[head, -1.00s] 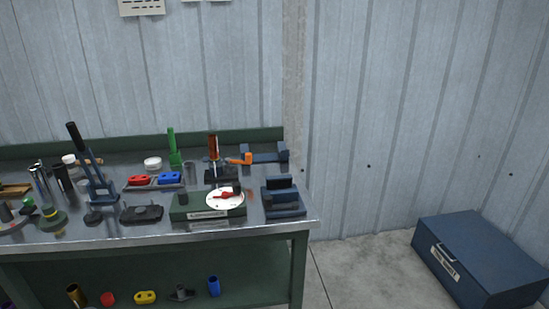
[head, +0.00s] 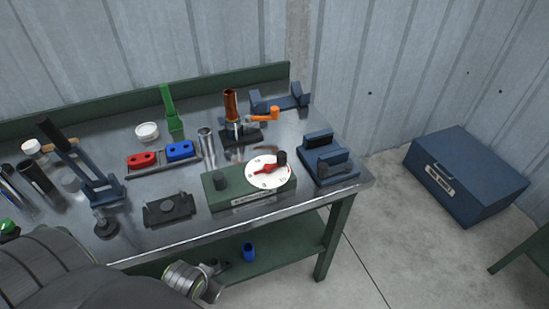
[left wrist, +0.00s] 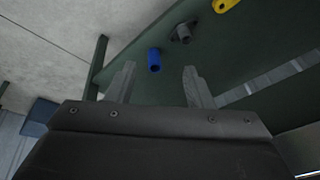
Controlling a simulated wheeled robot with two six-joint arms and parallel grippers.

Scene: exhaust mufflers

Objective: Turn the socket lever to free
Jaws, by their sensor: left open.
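An orange-handled lever (head: 262,115) sticks out to the right of the black socket stand (head: 240,137) at the back right of the bench. A copper-coloured tube (head: 230,103) stands upright in that socket. I cannot read any free mark by the lever. My left arm enters the head view at the lower left, in front of the bench and well away from the lever; its fingertips are not clear there. In the left wrist view my left gripper (left wrist: 159,78) is open and empty, with the lower shelf beyond it. My right gripper is not in view.
A green box (head: 226,198) with a white dial and red pointer stands in front of the socket. A blue block fixture (head: 328,160) is to the right, and a blue bracket (head: 296,101) behind. A blue tube (left wrist: 154,60) is on the lower shelf.

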